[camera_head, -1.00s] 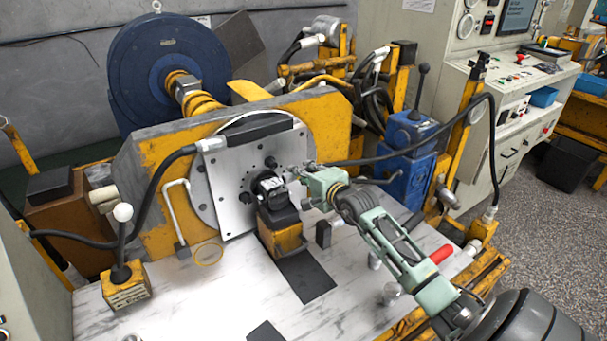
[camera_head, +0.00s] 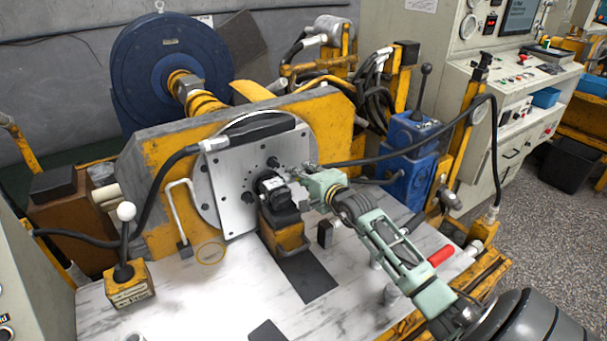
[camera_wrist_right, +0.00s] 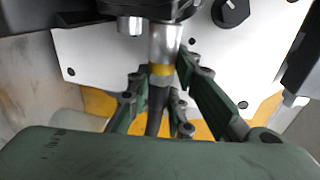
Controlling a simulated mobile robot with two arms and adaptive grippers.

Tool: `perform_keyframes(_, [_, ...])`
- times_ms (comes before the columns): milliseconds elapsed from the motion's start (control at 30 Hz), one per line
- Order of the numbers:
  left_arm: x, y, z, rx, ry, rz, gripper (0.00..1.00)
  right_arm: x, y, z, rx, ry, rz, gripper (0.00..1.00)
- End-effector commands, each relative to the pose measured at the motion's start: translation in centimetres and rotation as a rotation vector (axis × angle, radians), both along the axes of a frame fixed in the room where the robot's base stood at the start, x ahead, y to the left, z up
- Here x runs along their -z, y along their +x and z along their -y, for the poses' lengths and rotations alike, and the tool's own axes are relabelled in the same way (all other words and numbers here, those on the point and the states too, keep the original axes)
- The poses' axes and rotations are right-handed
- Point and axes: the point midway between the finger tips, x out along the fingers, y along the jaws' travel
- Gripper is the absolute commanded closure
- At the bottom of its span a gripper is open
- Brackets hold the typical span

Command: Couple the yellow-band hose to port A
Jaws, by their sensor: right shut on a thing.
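The hydraulic motor (camera_head: 277,197) is a black body at the middle of the upright grey plate, above a yellow block. My right gripper (camera_head: 303,178) is at its right side, shut on the yellow-band hose (camera_head: 385,158). In the right wrist view, the fingers (camera_wrist_right: 160,92) close around the hose just below its yellow band (camera_wrist_right: 161,70). Its silver end fitting (camera_wrist_right: 164,42) reaches up to the dark motor body; whether it is seated in a port is hidden. A second silver stub (camera_wrist_right: 130,25) is beside it. No port letter is readable. My left gripper is out of view.
A second black hose (camera_head: 150,200) runs along the left to the top of the grey plate (camera_head: 235,205). A lever with a white knob (camera_head: 126,212) stands at the left of the pale bench. A blue valve block (camera_head: 408,165) stands behind my right arm.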

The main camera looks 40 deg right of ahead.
Motion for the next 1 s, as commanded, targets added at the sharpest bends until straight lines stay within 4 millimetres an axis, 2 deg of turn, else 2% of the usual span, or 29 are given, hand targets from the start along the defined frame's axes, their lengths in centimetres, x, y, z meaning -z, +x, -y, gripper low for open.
perform_keyframes(233, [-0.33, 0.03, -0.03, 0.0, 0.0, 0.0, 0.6, -0.2, 0.09, -0.61, -0.002, 0.001, 0.003, 1.0])
perform_keyframes(267, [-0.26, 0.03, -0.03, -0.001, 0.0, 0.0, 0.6, -0.15, 0.09, -0.56, -0.002, 0.0, 0.003, 0.78])
perform_keyframes(500, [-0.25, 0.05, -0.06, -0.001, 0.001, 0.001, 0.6, -0.09, 0.08, -0.54, -0.002, 0.0, 0.002, 0.59])
perform_keyframes(1000, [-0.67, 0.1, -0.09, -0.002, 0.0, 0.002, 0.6, -0.22, -0.37, -0.6, -0.002, 0.0, 0.0, 0.59])
